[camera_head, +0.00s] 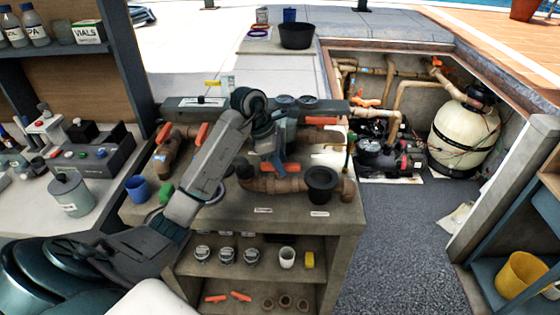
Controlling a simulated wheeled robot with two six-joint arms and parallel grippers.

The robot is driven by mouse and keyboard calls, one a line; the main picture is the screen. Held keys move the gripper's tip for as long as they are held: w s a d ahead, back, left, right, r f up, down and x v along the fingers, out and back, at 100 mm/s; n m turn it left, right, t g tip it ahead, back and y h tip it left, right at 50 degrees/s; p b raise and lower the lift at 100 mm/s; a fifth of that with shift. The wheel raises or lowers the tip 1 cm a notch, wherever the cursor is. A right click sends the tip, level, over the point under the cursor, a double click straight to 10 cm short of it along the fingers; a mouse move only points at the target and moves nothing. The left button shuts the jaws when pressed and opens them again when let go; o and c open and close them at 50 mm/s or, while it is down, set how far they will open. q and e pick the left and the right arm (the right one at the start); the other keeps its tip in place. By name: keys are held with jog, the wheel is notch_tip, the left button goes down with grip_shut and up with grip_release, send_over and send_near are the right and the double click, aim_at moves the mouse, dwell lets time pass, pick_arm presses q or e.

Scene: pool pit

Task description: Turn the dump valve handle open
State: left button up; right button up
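Several orange valve handles show on the pipework of the bench in the middle. One handle (280,169) lies across the brown pipe at the front, left of a black open-topped cup-like fitting (321,182). Other orange handles sit at the back left (202,134) and back right (320,121). I cannot tell which one is the dump valve's. My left gripper (275,152) points down over the pipework, just above the front handle. Whether its fingers touch that handle, and how far apart they are, is unclear. My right gripper is out of view.
The bench (232,213) also holds a blue cup (138,189); its shelves hold gauges, a white cup and loose orange handles. A cluttered counter stands left. The pit at right holds a pump (382,157) and a cream filter tank (464,137). The grey floor (400,240) is clear.

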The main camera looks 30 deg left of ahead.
pick_arm(q)
jog(key=shift+r, duration=0.1)
jog(key=shift+a+r, duration=0.2)
jog(key=shift+r, duration=0.05)
jog(key=shift+s+a+r+b, duration=0.15)
jog(key=shift+a+r+b, duration=0.1)
jog(key=shift+r+b, duration=0.3)
jog(key=p+v, duration=0.4)
jog(key=v, duration=0.4)
jog(key=shift+r+p, duration=0.35)
jog(key=shift+r, duration=0.05)
jog(key=shift+s, duration=0.15)
